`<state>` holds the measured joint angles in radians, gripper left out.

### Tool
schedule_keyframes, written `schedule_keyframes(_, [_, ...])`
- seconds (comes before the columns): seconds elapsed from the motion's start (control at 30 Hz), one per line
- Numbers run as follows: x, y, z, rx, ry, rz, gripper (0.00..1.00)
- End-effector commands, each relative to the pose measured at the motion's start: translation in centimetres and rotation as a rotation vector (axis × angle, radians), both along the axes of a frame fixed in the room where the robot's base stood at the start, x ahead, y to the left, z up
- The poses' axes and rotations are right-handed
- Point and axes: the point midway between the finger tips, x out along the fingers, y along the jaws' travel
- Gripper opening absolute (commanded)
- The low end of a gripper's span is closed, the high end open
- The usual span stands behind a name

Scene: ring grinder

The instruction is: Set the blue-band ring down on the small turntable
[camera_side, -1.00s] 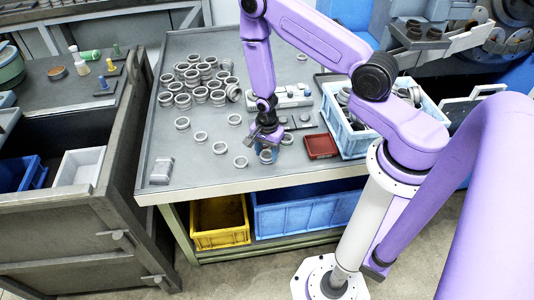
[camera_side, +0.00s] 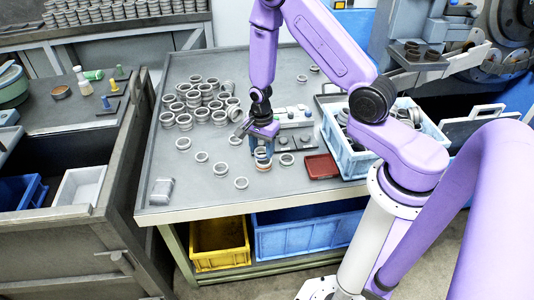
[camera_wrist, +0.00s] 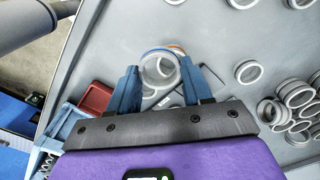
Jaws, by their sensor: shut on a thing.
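My gripper (camera_wrist: 160,80) is shut on a ring (camera_wrist: 159,70) with a blue band on its rim. An orange edge shows at the ring's upper right in the wrist view. The blue fingers stand on either side of the ring. In the side view my gripper (camera_side: 263,158) points down with the ring low over the grey table (camera_side: 205,187), near its front. I cannot tell how much gap is under the ring. I cannot clearly pick out the small turntable; the gripper and ring may hide it.
Loose grey rings (camera_side: 220,169) lie left of my gripper, with a heap of rings (camera_side: 200,100) behind. A red tray (camera_side: 321,167) and a blue crate (camera_side: 385,165) stand to the right. A grey fixture (camera_side: 294,118) is just behind. The table's front left is mostly clear.

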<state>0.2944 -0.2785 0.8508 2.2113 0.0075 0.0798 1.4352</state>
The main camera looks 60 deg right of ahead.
Motion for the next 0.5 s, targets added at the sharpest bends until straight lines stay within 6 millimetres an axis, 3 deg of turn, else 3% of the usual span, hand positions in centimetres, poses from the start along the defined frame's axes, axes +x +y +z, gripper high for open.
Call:
schedule_keyframes(0.2, [5.4,-3.1,-1.0,0.000,-0.004,-0.096,0.17])
schedule_keyframes(0.5, [11.5,-8.4,-1.4,0.000,-0.004,-0.221,0.17])
